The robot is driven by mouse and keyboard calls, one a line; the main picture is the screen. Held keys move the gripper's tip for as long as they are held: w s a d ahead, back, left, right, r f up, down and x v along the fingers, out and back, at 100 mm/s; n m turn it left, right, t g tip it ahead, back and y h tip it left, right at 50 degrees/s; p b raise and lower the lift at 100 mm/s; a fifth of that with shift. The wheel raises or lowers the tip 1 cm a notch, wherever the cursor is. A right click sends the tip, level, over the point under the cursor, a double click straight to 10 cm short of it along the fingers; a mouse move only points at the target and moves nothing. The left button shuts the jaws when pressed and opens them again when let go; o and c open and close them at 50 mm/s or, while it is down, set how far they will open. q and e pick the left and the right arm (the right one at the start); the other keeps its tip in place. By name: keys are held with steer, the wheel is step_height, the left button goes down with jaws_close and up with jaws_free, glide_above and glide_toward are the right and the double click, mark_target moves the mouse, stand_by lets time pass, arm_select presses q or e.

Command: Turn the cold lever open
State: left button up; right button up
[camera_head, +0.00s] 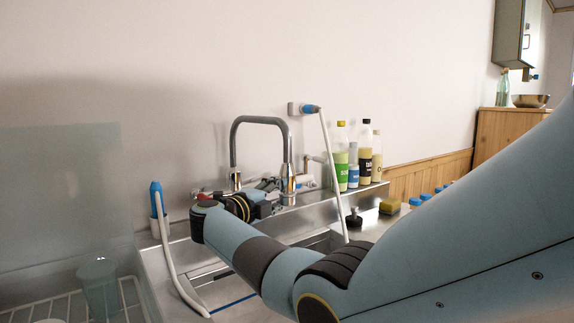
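A chrome bridge tap (262,120) with a high, squared spout stands at the back of the steel sink. A small red-marked part (203,196) sits at its left foot. A small pale lever-like part (306,181) sits at its right foot; I take it as the cold lever, though its colour mark is too small to be sure. My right arm reaches in from the right, and its gripper (272,187) is at the tap's base, between the two feet, close to the right one. Its fingers are small and partly hidden, so I cannot tell whether they touch anything. My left gripper is not in view.
A white hose with a blue end (156,200) stands at the left, and another white hose (330,170) hangs from the wall. A glass (98,288) stands on the left rack.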

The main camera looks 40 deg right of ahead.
mark_target(299, 186)
steer(key=shift+w+d+b, duration=0.1)
steer(key=shift+d+b, duration=0.2)
steer(key=shift+d, duration=0.95)
steer(key=shift+w+d+b, duration=0.2)
steer(key=shift+d+b, duration=0.2)
steer(key=shift+d, duration=0.65)
steer(key=shift+w+d+b, duration=0.15)
steer(key=shift+d+b, duration=0.25)
steer(key=shift+d, duration=0.6)
steer(key=shift+d, duration=0.2)
